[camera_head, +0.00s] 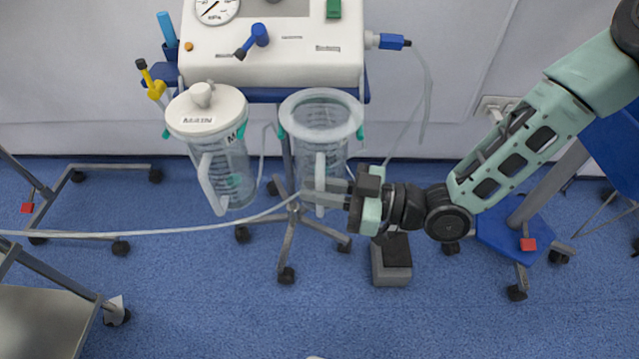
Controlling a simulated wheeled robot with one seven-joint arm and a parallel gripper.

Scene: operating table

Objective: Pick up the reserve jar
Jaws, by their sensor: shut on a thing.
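Two clear suction jars hang side by side under the front of a white suction unit. The right jar (322,130), which I take to be the reserve jar, is open at the top with a pale rim and stands upright. My gripper (318,190) comes in from the right and is shut on this jar's pale upright handle, near its lower end. The fingers hide part of the handle and the jar's lower wall. The left jar (225,165) has a white lid with a label that I cannot read clearly, and its own handle.
The white suction unit (270,50) with a gauge stands on a wheeled stand behind the jars. A thin hose (150,234) runs leftward low in front. A grey pedal (391,262) lies on the blue floor below my gripper. A metal table (40,320) is at lower left.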

